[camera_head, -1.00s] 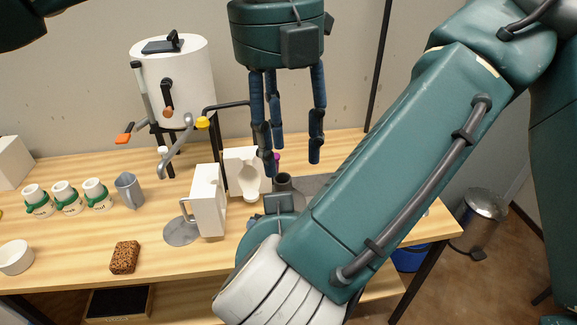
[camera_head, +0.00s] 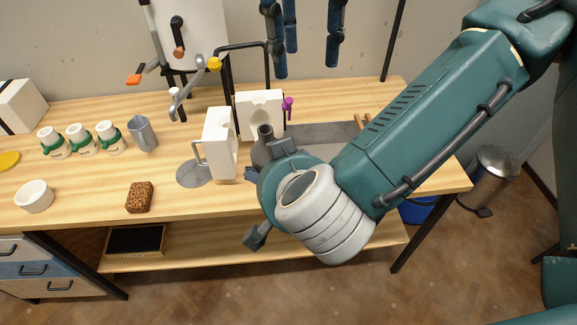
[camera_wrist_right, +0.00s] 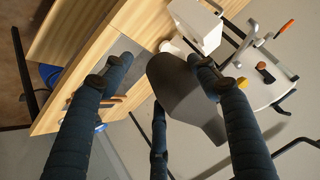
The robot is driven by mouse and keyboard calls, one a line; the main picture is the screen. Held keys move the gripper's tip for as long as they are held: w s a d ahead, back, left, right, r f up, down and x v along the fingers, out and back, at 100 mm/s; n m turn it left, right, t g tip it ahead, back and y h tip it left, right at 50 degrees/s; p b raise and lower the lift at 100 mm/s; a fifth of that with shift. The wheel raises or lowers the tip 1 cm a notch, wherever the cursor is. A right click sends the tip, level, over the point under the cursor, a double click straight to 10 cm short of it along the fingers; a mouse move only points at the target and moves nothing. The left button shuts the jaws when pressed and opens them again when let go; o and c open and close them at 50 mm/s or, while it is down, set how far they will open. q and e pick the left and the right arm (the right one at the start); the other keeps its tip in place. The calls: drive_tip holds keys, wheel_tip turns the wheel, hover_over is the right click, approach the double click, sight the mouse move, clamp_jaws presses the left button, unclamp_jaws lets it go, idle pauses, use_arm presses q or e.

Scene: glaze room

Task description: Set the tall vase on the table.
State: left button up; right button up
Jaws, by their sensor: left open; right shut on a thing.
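The tall vase is dark grey with a narrow neck (camera_head: 265,134). It looks upright in the head view, just right of a white block with a handle. My right wrist and hand hide its lower part, so I cannot tell whether its base touches the table (camera_head: 330,100). My right gripper (camera_wrist_right: 160,66) is shut on the vase, whose dark body (camera_wrist_right: 180,80) shows between its fingers in the wrist view. My left gripper (camera_head: 305,62) is open and empty at the top of the head view, above the table's back part.
The white handled block (camera_head: 220,145) and a hollowed white block (camera_head: 260,112) stand close to the vase. Left are a grey pitcher (camera_head: 143,134), several green-banded cups (camera_head: 80,138), a brown sponge (camera_head: 140,197) and a white bowl (camera_head: 34,196).

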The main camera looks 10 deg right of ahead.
sight(266, 129)
use_arm(q)
drive_tip(key=w+a+f+m, duration=0.3)
drive_tip(key=a+f, duration=0.2)
drive_tip(key=shift+y, duration=0.4)
wheel_tip(266, 129, down, 11)
drive_tip(key=shift+d+f, duration=0.1)
drive_tip(key=shift+f, duration=0.05)
drive_tip(key=c, duration=1)
drive_tip(key=o, duration=1)
